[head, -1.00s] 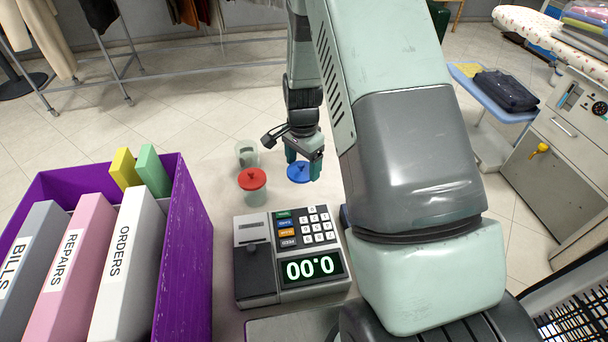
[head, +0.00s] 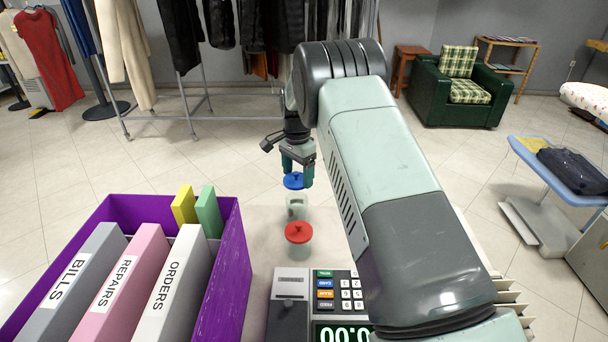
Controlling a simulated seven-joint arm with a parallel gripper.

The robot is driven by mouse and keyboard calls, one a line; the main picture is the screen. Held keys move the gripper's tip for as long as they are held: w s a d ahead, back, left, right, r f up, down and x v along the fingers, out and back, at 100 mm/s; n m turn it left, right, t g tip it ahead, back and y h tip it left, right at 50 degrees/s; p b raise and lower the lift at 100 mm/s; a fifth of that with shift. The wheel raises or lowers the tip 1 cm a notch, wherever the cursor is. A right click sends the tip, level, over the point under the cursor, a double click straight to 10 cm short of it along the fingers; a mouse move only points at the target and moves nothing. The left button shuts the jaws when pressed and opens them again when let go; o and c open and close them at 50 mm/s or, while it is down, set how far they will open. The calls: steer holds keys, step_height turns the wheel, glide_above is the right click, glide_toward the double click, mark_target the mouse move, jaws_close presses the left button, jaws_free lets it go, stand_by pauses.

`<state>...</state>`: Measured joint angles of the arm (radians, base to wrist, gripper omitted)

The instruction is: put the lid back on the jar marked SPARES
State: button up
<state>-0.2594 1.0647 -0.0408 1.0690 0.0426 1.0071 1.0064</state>
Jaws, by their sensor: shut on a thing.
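My gripper (head: 297,179) points down and is shut on a blue lid (head: 292,182) with a small knob. An open, clear greenish jar (head: 298,214) stands on the pale counter just below the lid in the picture. The lid appears above or slightly behind its mouth; I cannot tell the exact gap. The jar has a dark mark on its side, too small to read. A second clear jar with a red lid (head: 298,232) on it stands nearer to me. No SPARES lettering is legible on either jar.
A cash register (head: 290,283) stands in front of the jars. A purple box (head: 236,262) of binders stands to the left. My own arm covers the counter to the right. Free counter lies between the box and the jars.

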steer(key=shift+f, duration=2.8)
steer(key=shift+f, duration=0.15)
steer(key=o, duration=0.9)
steer(key=shift+o, duration=0.2)
steer(key=shift+r, duration=3.55)
jaws_close()
